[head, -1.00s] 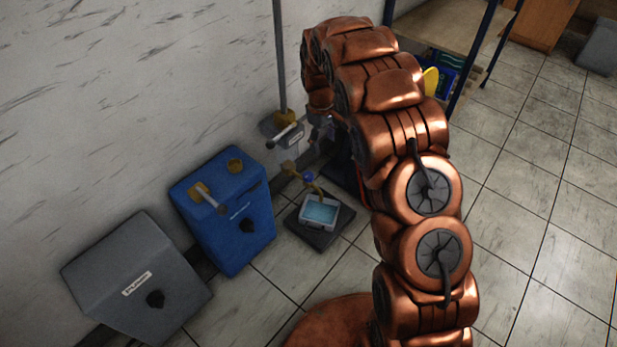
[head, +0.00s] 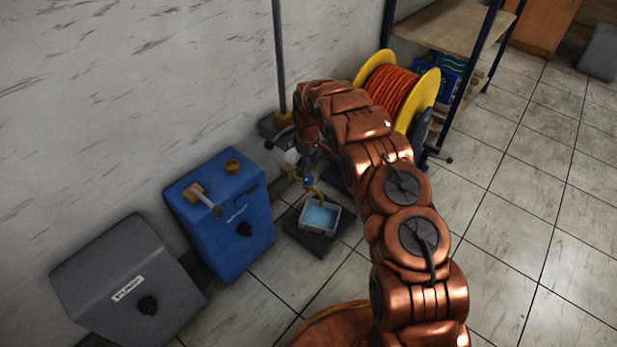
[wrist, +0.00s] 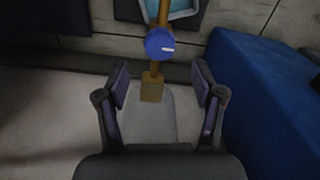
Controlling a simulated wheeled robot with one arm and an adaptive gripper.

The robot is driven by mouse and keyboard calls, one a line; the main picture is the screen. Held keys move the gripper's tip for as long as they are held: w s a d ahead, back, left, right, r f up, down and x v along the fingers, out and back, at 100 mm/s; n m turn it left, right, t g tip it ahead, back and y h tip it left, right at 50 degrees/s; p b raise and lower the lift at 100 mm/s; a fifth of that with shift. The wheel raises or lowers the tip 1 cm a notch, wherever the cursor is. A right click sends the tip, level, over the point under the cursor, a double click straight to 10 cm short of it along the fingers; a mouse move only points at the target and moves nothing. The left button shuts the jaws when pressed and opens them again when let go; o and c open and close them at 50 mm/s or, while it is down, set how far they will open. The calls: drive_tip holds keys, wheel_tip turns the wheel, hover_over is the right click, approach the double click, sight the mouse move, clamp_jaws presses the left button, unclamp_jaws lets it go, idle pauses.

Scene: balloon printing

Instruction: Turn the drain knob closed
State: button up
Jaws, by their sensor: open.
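The drain knob (wrist: 160,43) is a round blue knob with a white mark pointing to the right, set on a brass pipe (wrist: 152,85). In the head view the knob (head: 309,181) is small, above a tray of light blue water (head: 320,217). The tray also shows at the top of the wrist view (wrist: 172,10). My gripper (wrist: 161,82) is open and empty. Its two fingers stand apart on either side of the pipe's lower part in the picture, with the knob beyond their tips. In the head view my gripper (head: 308,158) is small and partly hidden.
A blue tank (head: 225,220) with a brass cap stands left of the tray, and it fills the right side of the wrist view (wrist: 265,100). A grey pump box (head: 125,280) is further left. An orange hose reel (head: 425,100) and a shelf (head: 450,35) stand behind my arm.

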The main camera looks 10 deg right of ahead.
sight(308, 178)
wheel_tip(308, 178, down, 6)
drive_tip(key=shift+f+b, duration=0.1)
drive_tip(key=shift+b, duration=0.65)
drive_tip(key=shift+c, duration=0.3)
drive_tip(key=c, duration=1.1)
